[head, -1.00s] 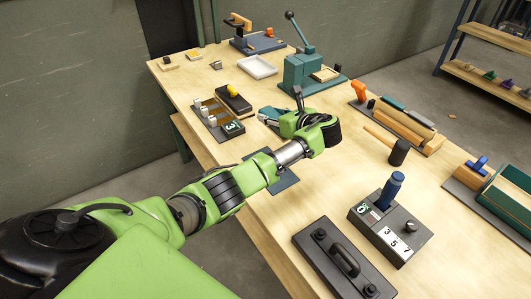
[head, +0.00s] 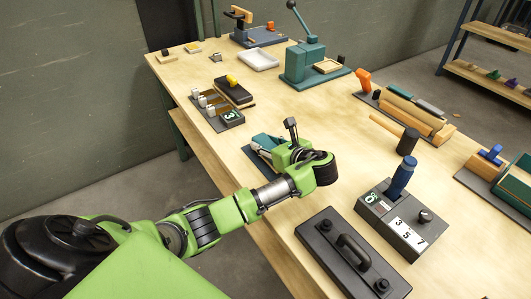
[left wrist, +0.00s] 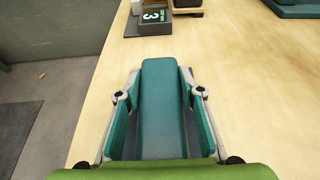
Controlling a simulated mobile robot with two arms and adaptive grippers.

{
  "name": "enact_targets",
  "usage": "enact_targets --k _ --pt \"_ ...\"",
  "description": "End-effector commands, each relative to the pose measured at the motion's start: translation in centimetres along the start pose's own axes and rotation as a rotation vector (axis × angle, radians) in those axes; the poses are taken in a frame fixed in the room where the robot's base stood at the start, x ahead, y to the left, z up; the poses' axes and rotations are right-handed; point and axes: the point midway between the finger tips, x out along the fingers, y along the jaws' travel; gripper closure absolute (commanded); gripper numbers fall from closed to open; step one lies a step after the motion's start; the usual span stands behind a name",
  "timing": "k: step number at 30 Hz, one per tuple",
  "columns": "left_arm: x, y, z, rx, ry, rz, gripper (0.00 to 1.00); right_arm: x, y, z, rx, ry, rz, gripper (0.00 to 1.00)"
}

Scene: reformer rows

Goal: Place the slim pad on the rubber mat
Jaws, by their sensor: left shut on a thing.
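The slim pad (left wrist: 162,95) is a long teal block. In the left wrist view it lies between the two fingers of my left gripper (left wrist: 161,100), which is shut on it. In the head view the teal pad (head: 265,142) shows just beyond my left gripper (head: 277,150), partly hidden by the hand. The rubber mat (head: 252,156) is a thin dark sheet near the table's left edge, under the gripper and mostly covered by it. I cannot tell whether the pad touches the mat. My right gripper is not in view.
A tray with small weights and a number display (head: 228,116) stands beyond the pad. A teal lever press (head: 308,62) is farther back. A grey box with a blue knob (head: 392,222) and a black handled case (head: 350,258) stand nearer. Bare wood (head: 340,130) lies to the right.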

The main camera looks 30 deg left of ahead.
Motion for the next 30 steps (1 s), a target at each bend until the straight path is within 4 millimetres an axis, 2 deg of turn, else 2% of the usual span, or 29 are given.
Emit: enact_targets --k 1,2,10,11,13,24,26,30 --pt "0.4 -0.1 -0.8 -0.003 -0.001 -0.002 0.95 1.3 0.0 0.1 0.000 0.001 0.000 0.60" --pt "0.4 -0.1 -0.9 -0.003 -0.001 -0.002 0.95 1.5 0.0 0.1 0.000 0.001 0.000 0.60" --pt "0.3 0.0 -0.7 0.000 0.000 0.000 0.95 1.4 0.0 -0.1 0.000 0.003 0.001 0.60" --pt "0.3 0.0 -0.7 0.001 0.000 0.000 0.62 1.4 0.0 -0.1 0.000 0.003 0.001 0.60" --pt "0.3 0.0 -0.7 0.001 0.000 0.000 0.45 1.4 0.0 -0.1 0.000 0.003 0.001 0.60" --pt "0.1 0.0 -0.7 0.000 0.000 -0.001 0.45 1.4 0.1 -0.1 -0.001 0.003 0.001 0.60" --pt "-0.3 -0.1 -0.7 0.000 0.000 -0.001 0.45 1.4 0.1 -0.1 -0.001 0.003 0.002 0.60" --pt "-2.5 -0.1 -0.7 -0.001 0.001 -0.004 0.45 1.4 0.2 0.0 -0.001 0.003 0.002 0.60"
